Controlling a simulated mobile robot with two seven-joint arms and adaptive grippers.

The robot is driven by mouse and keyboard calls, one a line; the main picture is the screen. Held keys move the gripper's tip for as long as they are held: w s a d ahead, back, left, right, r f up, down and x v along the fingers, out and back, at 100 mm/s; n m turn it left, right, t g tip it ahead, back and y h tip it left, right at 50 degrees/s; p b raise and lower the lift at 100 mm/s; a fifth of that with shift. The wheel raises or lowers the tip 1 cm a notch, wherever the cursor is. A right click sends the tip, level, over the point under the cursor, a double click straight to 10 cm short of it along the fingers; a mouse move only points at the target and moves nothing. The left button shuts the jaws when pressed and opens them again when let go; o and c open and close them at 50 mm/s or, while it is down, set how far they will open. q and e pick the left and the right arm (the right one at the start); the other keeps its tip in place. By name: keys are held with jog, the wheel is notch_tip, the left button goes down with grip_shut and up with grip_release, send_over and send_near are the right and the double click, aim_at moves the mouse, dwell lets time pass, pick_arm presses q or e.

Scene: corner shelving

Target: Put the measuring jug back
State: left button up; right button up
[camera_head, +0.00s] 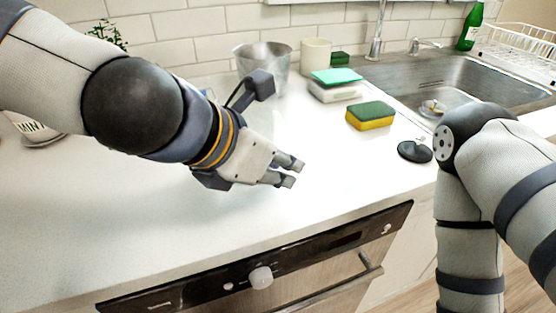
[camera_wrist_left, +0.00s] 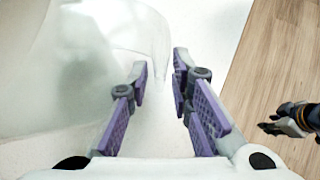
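A grey, see-through flared vessel (camera_head: 262,65), which looks like the measuring jug, stands on the counter near the tiled wall, behind my left wrist. My left gripper (camera_head: 295,172) is low over the bare counter in front of it, its two fingers apart. In the left wrist view the left gripper (camera_wrist_left: 160,70) also shows a gap between its fingers. A pale, see-through shape (camera_wrist_left: 90,55) lies close beside them there; I cannot tell whether it is the jug. My right gripper (camera_wrist_left: 283,120) shows small over the floor, fingers apart and empty; it is outside the head view.
A cream mug (camera_head: 315,57), a green-topped white block (camera_head: 336,86) and a yellow-green sponge (camera_head: 370,116) stand right of the vessel. A black disc (camera_head: 414,151) lies near the sink (camera_head: 470,82). The counter's front left (camera_head: 100,220) is clear, above the oven (camera_head: 290,275).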

pick_arm(q)
jog(key=shift+r, duration=0.1)
jog(key=shift+r, duration=0.2)
jog(key=v, duration=1.2)
